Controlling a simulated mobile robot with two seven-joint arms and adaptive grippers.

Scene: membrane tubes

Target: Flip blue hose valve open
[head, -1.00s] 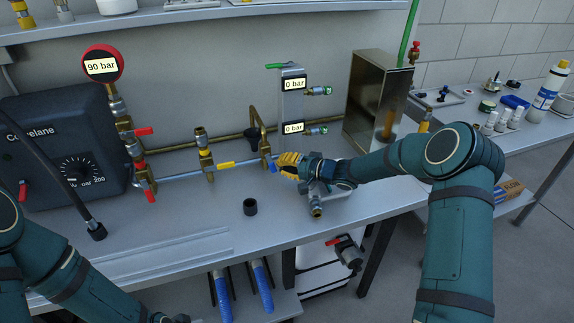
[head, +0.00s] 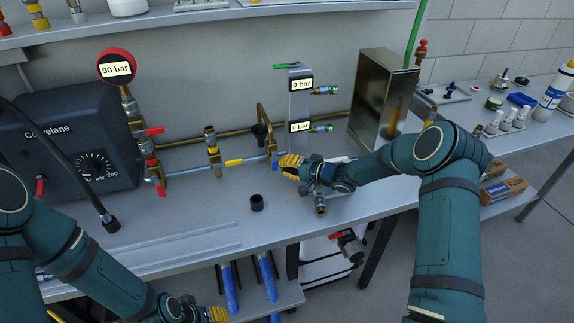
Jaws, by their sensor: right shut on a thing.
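The blue valve handle (head: 275,162) shows as a small blue patch at the right end of the horizontal pipe on the bench, just left of my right fingertips. My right gripper (head: 288,165), with yellow fingers, is shut on it; the fingers hide most of the handle, so its angle cannot be told. My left gripper (head: 218,315) is low at the bottom edge, below the bench top and apart from the valve. It is partly cut off, and its opening cannot be told.
A red pressure gauge (head: 116,69) reads 90 bar. Red-handled valves (head: 154,131) are on the left pipe. Two displays (head: 301,85) read 0 bar. A metal box (head: 383,100) stands at the right rear.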

